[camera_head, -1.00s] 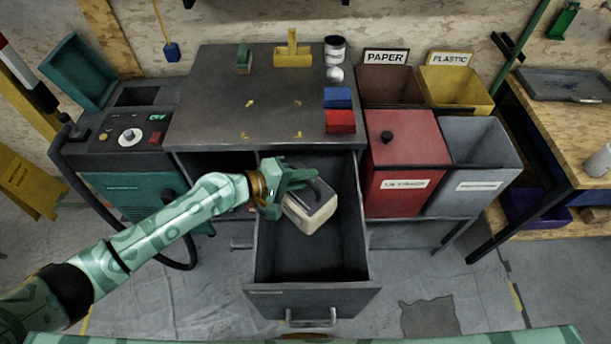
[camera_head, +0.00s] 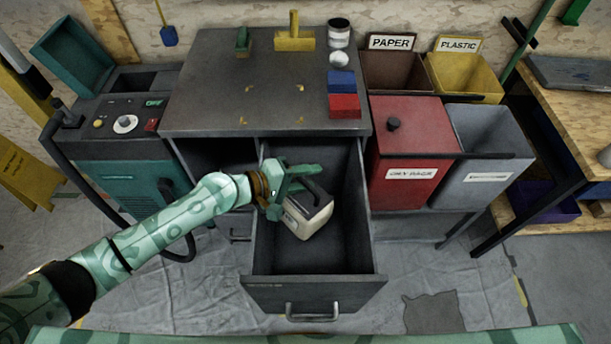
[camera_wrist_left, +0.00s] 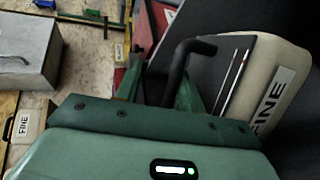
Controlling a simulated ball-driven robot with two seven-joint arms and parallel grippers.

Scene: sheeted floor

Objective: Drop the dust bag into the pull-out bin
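The dust bag (camera_head: 310,218) is a cream block with a dark top, a black handle and the lettering FINE. It is tilted inside the outline of the open pull-out bin (camera_head: 312,293), a dark grey drawer. My left gripper (camera_head: 288,186) is at the bag's upper left, over the bin, and appears shut on the black handle. In the left wrist view the bag (camera_wrist_left: 283,80) fills the upper right, with its handle between the green fingers (camera_wrist_left: 165,85). I cannot tell whether the bag touches the bin's floor. My right gripper is not in view.
A grey cabinet top (camera_head: 220,100) with blocks stands behind the bin. A red lidded bin (camera_head: 410,140) and a grey bin (camera_head: 487,150) stand to the right. A teal machine (camera_head: 120,170) stands to the left. The bin's front part is empty.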

